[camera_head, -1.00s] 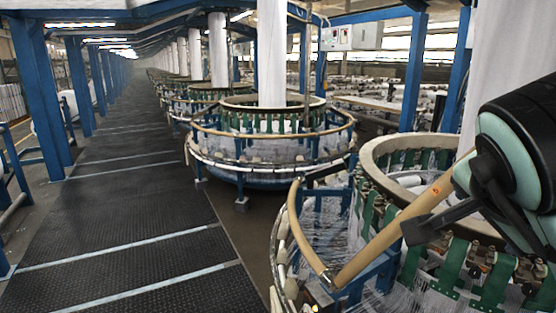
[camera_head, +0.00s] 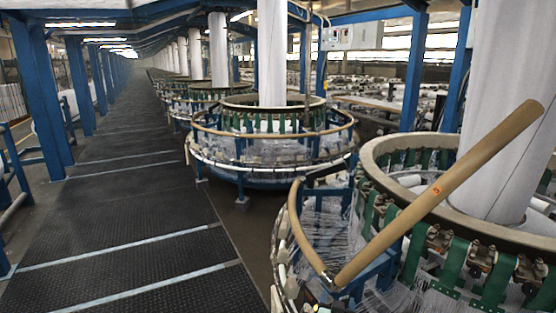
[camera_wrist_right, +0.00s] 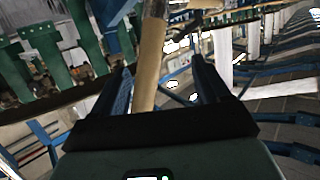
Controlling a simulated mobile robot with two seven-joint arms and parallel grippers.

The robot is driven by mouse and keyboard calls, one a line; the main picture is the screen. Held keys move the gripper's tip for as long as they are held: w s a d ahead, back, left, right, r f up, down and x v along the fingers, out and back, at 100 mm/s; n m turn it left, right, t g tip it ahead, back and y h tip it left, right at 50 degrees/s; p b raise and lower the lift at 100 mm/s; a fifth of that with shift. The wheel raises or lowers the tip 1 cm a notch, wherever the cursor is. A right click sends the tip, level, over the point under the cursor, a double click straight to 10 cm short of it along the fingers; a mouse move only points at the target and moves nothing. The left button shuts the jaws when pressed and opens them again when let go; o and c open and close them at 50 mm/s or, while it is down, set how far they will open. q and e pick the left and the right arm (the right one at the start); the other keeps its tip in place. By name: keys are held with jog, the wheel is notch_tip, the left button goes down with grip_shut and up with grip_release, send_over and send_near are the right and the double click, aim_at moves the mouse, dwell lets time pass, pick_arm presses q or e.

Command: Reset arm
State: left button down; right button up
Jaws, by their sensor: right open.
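A circular loom (camera_head: 440,215) stands at the right in the head view. Its tan hinged rail section (camera_head: 440,195) is swung up and slants to the upper right, free of any gripper in that view. The lower end sits at a metal hinge (camera_head: 328,278) beside the fixed curved rail (camera_head: 298,225). My right gripper (camera_wrist_right: 163,75) shows only in the right wrist view. Its two dark fingers are apart. A tan bar (camera_wrist_right: 150,60) appears between them in the picture, but the head view shows no gripper touching the rail. My left gripper is not in view.
A white fabric column (camera_head: 500,120) rises from the loom's middle. More looms (camera_head: 270,150) line up behind. A dark walkway (camera_head: 130,220) with pale stripes runs clear on the left, beside blue posts (camera_head: 40,100).

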jog(key=s+a+f+n+g+y, duration=0.1)
jog(key=s+f+g+y, duration=0.15)
jog(key=s+f, duration=0.65)
jog(key=s+f+g+y, duration=0.2)
jog(key=s+f+g, duration=0.3)
jog(key=f, duration=0.9)
jog(key=s+a+f+g+y, duration=0.2)
jog(key=s+f+g, duration=0.1)
jog(key=s, duration=1)
jog(key=s+a+f+g+y, duration=0.1)
jog(key=s+f+g, duration=0.3)
jog(key=s, duration=1)
notch_tip(320, 180, down, 2)
jog(key=shift+s+a+f+m+y, duration=0.15)
jog(key=shift+s+a+m+y, duration=0.05)
jog(key=shift+a+m+y, duration=0.25)
